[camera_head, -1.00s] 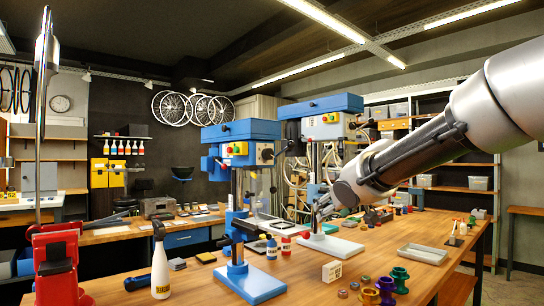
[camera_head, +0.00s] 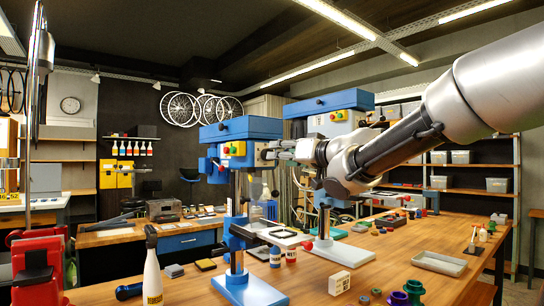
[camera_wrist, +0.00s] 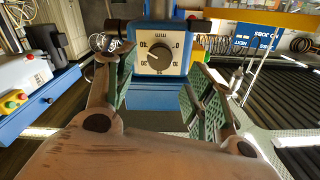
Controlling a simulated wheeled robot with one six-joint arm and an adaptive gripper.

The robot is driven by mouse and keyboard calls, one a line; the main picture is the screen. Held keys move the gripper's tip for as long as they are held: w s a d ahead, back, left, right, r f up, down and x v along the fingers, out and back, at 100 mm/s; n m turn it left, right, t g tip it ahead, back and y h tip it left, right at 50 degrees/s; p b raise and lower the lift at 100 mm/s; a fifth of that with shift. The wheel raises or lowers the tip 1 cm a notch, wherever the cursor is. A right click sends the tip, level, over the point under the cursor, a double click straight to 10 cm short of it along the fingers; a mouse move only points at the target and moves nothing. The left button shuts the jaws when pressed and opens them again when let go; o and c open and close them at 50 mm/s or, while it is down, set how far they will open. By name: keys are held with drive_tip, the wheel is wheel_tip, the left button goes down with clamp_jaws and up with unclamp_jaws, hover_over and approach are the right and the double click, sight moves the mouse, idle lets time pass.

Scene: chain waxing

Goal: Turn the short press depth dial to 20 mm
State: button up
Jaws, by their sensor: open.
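The short press (camera_head: 238,134) is the nearer blue drill press on the bench, with green and red buttons on its head. Its depth dial (camera_wrist: 157,53) shows in the wrist view as a white plate with a round black knob, and its markings appear upside down. The knob's exact setting is too small to read. My gripper (camera_wrist: 163,68) is open, its green-padded fingers spread on either side below the dial, with nothing between them. In the head view my gripper (camera_head: 271,151) is at the right side of the press head and hides the dial.
A taller blue press (camera_head: 330,107) stands just behind, close to my arm. A grey tray (camera_head: 439,263) lies at right.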

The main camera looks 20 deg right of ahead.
drive_tip(key=x, duration=0.5)
drive_tip(key=shift+w+a, duration=0.15)
drive_tip(key=shift+w, duration=0.25)
drive_tip(key=c, duration=1)
